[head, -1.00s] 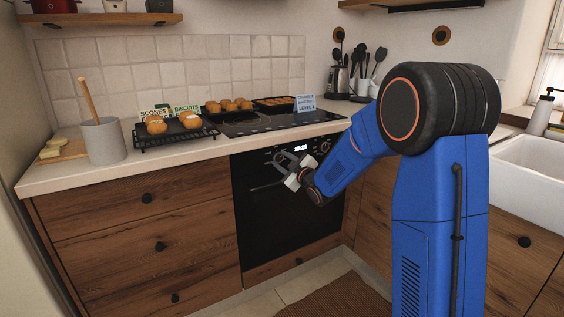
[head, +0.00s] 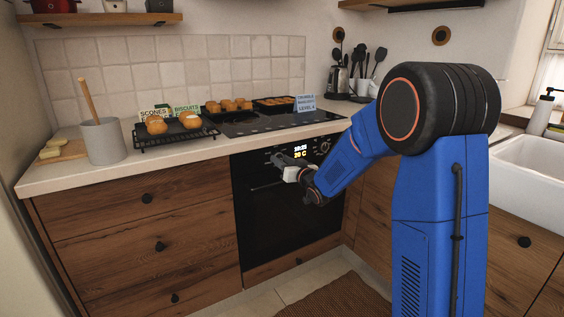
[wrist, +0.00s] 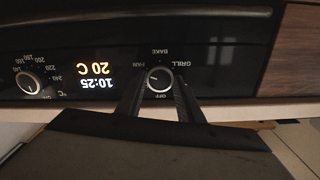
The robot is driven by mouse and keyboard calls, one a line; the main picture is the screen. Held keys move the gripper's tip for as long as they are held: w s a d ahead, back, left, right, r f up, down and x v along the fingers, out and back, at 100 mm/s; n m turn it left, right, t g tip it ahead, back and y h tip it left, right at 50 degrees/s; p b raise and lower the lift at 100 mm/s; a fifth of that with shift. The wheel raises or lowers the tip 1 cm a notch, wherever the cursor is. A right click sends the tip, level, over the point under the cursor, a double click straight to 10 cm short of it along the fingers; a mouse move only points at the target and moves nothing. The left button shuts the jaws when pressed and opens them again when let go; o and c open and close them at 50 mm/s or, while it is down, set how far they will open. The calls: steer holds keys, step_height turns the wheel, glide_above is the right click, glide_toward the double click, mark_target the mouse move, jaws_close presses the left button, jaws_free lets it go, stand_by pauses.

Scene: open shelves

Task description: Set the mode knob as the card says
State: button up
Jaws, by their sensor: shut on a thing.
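The mode knob (wrist: 159,78) is on the black oven panel, ringed by OFF, FAN, BAKE and GRILL, seen upside down in the wrist view. Its pale mark appears to lie on the FAN side; the exact setting is unclear. My gripper (wrist: 158,88) has one finger on each side of the knob and is shut on it. In the head view my gripper (head: 283,165) is at the oven panel and hides this knob. A pale card (head: 306,103) at the back of the hob reads CRUMBLE and LEVEL 4; its middle line is too small to read.
The temperature knob (wrist: 28,82) is on the other side of the lit display (wrist: 97,75), which reads 10:25 and 20 C. A SCONES & BISCUITS card (head: 170,111) stands behind a rack (head: 150,142) of baked goods. The oven door (head: 285,215) is shut.

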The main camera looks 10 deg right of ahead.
steer(key=shift+f+m, duration=0.15)
steer(key=shift+m, duration=0.65)
steer(key=o, duration=1.1)
steer(key=v, duration=1.7)
steer(key=shift+s+d, duration=0.1)
steer(key=shift+s, duration=0.15)
